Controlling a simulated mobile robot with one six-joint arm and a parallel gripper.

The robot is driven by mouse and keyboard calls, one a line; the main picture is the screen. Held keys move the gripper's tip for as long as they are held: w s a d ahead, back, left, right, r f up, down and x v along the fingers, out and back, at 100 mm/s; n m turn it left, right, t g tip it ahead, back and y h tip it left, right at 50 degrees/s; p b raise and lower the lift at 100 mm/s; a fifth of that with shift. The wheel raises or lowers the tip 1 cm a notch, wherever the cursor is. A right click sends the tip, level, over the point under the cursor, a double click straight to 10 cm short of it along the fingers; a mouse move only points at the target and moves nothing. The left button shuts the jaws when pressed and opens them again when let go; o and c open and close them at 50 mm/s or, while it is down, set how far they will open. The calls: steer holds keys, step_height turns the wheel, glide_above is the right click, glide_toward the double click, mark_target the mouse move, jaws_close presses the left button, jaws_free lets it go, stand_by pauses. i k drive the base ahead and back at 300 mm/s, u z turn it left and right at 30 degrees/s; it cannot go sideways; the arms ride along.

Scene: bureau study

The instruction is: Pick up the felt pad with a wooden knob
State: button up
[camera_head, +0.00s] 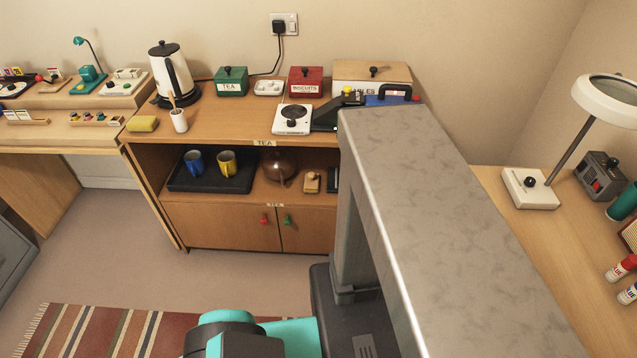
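A small tan block with a darker top piece (312,182) lies on the open shelf of the wooden cabinet, right of a brown round pot. It may be the felt pad with a wooden knob, but it is too small to tell. No other thing in view clearly matches. My gripper is not in view; only a teal and dark part of my arm shows at the bottom. A large grey beam, likely part of my body, hides the right end of the cabinet.
The cabinet top (225,120) holds a kettle (177,76), green and red boxes, and a white hotplate (292,119). On the shelf, a black tray (213,184) carries two mugs beside the brown pot (280,168). Open floor (150,255) lies before the cabinet. A desk stands right.

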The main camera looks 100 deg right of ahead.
mark_target(312, 185)
steer(key=z, duration=5.1)
steer(key=i, duration=0.15)
steer(key=u, duration=3.2)
steer(key=i, duration=0.6)
steer(key=z, duration=0.2)
steer(key=k, duration=0.55)
